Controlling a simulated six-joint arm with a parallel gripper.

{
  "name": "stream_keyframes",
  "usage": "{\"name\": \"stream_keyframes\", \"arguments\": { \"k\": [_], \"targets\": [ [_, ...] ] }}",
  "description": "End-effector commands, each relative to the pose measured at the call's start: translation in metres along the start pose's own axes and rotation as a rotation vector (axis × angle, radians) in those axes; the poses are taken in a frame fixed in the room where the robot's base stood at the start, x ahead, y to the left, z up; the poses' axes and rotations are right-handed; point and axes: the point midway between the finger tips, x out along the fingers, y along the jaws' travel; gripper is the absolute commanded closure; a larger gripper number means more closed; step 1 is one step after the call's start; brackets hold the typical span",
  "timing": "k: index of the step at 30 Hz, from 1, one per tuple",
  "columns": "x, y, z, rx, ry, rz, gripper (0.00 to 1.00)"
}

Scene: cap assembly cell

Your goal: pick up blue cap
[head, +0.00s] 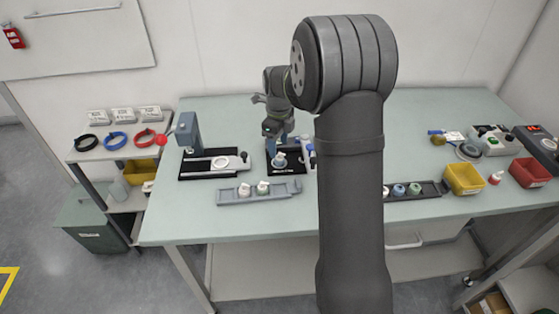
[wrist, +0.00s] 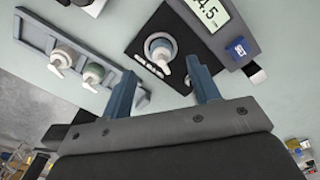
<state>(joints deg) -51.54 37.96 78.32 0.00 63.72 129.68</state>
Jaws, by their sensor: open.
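My gripper (head: 277,140) is open and points down over the dark scale (head: 284,171) near the middle of the table. In the wrist view its two blue-grey fingers (wrist: 161,68) are apart, with nothing held between them. A pump cap with a pale blue-grey collar and a white nozzle (wrist: 160,47) stands on the scale's round plate, just beyond the fingertips. It also shows below the gripper in the head view (head: 279,160). I cannot tell for sure whether it is the blue cap.
A grey tray (head: 225,195) holds two pump caps, one pale and one green-collared. A right tray (head: 430,189) holds several caps, partly behind my arm. A dark-based press (head: 190,140) stands left. Yellow (head: 463,179) and red (head: 529,172) bins stand right.

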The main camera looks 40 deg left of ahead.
Motion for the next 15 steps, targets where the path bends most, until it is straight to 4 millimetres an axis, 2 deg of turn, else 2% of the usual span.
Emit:
{"name": "stream_keyframes", "arguments": {
  "k": [9,15],
  "targets": [
    [0.043,-0.001,-0.003,-0.002,0.0,0.001,0.44],
    [0.05,-0.001,-0.003,-0.002,-0.003,-0.002,0.44]
  ]
}}
